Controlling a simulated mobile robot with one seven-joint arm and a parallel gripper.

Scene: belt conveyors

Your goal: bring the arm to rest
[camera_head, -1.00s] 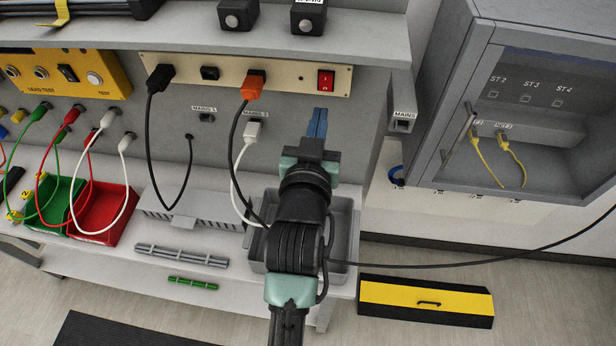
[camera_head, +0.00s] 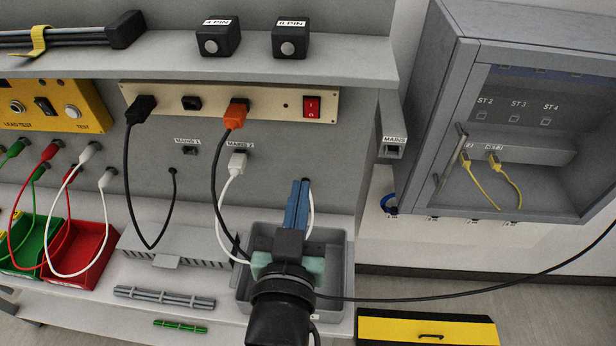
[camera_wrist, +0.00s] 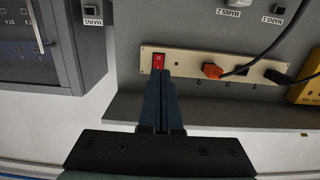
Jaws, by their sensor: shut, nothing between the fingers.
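My gripper (camera_head: 298,205) is in the lower middle of the head view, in front of the grey back panel and over the grey tray (camera_head: 337,280). Its blue fingers point up the picture and are shut together with nothing between them. In the wrist view the shut fingers (camera_wrist: 162,100) overlap the lower edge of the red switch (camera_wrist: 158,61) in the picture; in the head view they appear below the socket strip (camera_head: 270,104), apart from it. My arm hides part of the tray.
An orange plug (camera_head: 235,114) and a black plug (camera_head: 139,109) sit in the strip, their cables hanging down. A white plug (camera_head: 237,163) is below. Red (camera_head: 80,255) and green bins stand left. A grey cabinet (camera_head: 530,120) with yellow cables is right. A shelf (camera_head: 300,68) runs above.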

